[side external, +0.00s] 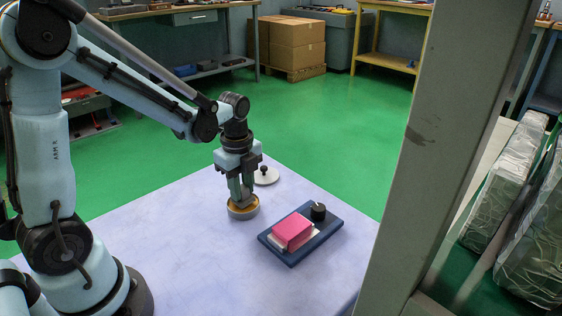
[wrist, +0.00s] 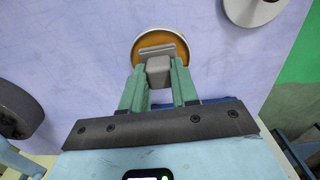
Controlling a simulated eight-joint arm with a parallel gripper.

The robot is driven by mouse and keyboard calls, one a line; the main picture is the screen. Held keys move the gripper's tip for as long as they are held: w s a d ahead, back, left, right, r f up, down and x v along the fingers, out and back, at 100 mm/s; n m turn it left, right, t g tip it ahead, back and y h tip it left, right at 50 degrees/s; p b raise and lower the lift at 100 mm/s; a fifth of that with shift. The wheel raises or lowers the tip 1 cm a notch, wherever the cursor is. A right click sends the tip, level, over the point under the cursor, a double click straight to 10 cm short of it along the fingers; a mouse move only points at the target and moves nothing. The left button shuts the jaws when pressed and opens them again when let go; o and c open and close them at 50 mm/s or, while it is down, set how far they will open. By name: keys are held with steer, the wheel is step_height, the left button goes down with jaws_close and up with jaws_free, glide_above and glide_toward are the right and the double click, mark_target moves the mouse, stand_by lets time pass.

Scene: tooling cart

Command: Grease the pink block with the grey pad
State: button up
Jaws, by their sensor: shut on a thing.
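My gripper (side external: 243,198) points down at the middle of the cart top, its green fingers shut on the grey pad (wrist: 158,68). In the wrist view the pad's flat end lies over the amber grease in a round tin (wrist: 138,41); I cannot tell how firmly it touches. The tin also shows in the side view (side external: 243,213), under the fingertips. The pink block (side external: 292,232) sits on a white piece (side external: 312,238) on a dark blue board (side external: 290,261), right of the gripper. The block is not visible in the wrist view.
A pale round lid with a dark knob (side external: 266,178) lies just behind the tin. A black round knob (side external: 318,212) stands on the board's far corner. A grey post (side external: 420,150) rises at the right in front of the camera. The cart's front left is clear.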

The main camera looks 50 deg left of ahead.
mark_target(242, 187)
steer(key=shift+f, duration=0.4)
stand_by(0.4)
steer(key=shift+r, duration=0.1)
stand_by(0.4)
steer(key=shift+r, duration=3.45)
